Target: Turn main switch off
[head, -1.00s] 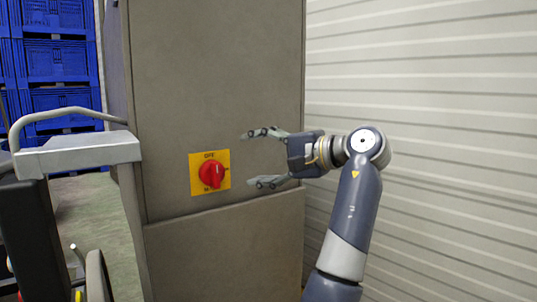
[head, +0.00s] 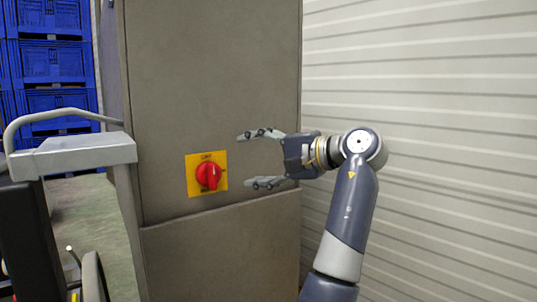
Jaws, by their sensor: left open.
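The main switch is a red rotary knob (head: 208,176) on a yellow square plate (head: 192,187), mounted on the front of a grey-brown cabinet (head: 215,90). The lettering on the plate is too small to read clearly now. The knob's grip bar stands roughly upright. My left gripper (head: 254,160) is open and empty, to the right of the switch. Its two fingers point left, one above the other, with the fingertips apart from the knob and plate. My right gripper is not in view.
Blue crates (head: 55,65) are stacked behind at the left. A grey machine part with a bent handrail (head: 75,150) stands left of the cabinet. A pale ribbed wall (head: 450,110) fills the right side. The cabinet front around the switch is clear.

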